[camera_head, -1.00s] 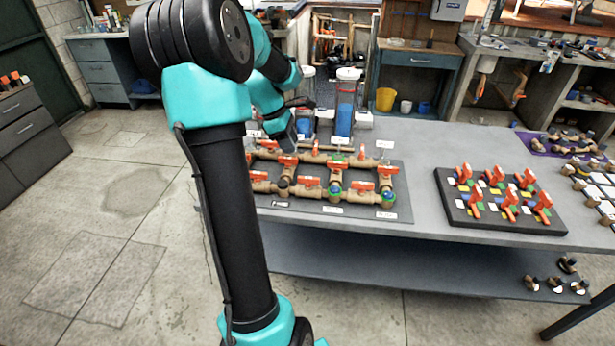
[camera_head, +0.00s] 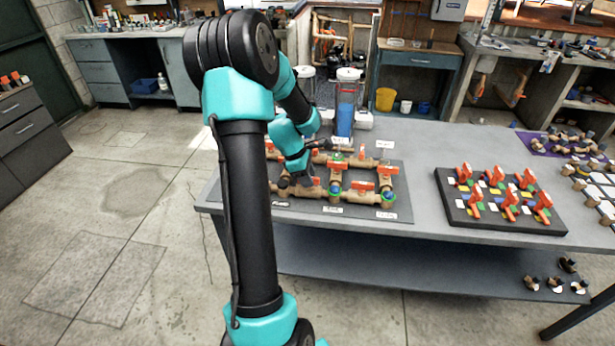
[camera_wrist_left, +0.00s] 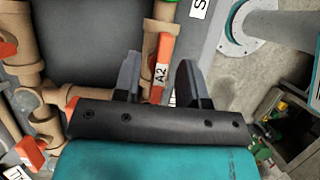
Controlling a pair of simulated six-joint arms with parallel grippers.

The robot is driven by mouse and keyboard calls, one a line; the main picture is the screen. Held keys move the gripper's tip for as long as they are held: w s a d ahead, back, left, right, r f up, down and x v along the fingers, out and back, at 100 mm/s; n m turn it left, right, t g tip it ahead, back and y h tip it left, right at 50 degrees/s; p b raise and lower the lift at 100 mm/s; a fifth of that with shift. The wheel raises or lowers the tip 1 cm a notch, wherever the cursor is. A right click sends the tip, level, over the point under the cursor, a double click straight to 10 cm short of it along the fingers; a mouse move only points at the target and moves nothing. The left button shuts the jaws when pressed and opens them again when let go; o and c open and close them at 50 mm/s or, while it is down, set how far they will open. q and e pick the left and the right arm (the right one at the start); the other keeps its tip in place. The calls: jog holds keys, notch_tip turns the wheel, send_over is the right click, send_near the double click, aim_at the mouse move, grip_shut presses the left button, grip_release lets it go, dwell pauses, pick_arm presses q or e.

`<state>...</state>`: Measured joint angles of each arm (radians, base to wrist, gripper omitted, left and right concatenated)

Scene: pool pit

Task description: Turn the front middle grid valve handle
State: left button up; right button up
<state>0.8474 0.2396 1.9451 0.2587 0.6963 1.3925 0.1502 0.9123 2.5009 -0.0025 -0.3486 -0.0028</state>
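The brown pipe grid (camera_head: 345,196) with orange valve handles stands on a dark board on the grey table. In the wrist view an orange handle labelled A2 (camera_wrist_left: 162,60) lies between the spread fingers of my left gripper (camera_wrist_left: 158,78), nearer the left one. I cannot tell whether the fingers touch it or are above it. The gripper is open and empty. My left arm hides the left part of the grid. My right gripper is not in view.
A dark board of orange-handled valves (camera_head: 500,203) lies to the right on the table. A clear and blue canister (camera_head: 346,105) stands behind the grid. Other orange handles (camera_head: 363,185) sit close beside. Table space between grid and valve board is clear.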

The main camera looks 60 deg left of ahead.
pick_arm(q)
jog(key=shift+c, duration=0.4)
grip_shut()
jog(key=shift+m, duration=0.4)
jog(key=m+g+h, duration=0.1)
jog(key=m, duration=0.2)
jog(key=shift+w+a, duration=0.1)
jog(key=m+g, duration=0.1)
jog(key=m, duration=0.1)
jog(key=m+g, duration=0.1)
jog(key=m, duration=0.2)
jog(key=shift+h, duration=0.3)
jog(key=m+g, duration=0.1)
jog(key=m, duration=0.3)
jog(key=shift+w+m+g, duration=0.1)
jog(key=shift+m+g, duration=0.2)
jog(key=shift+g, duration=0.1)
jog(key=m, duration=0.2)
jog(key=m+g+y, duration=0.1)
jog(key=m, duration=0.1)
jog(key=shift+m+g, duration=0.3)
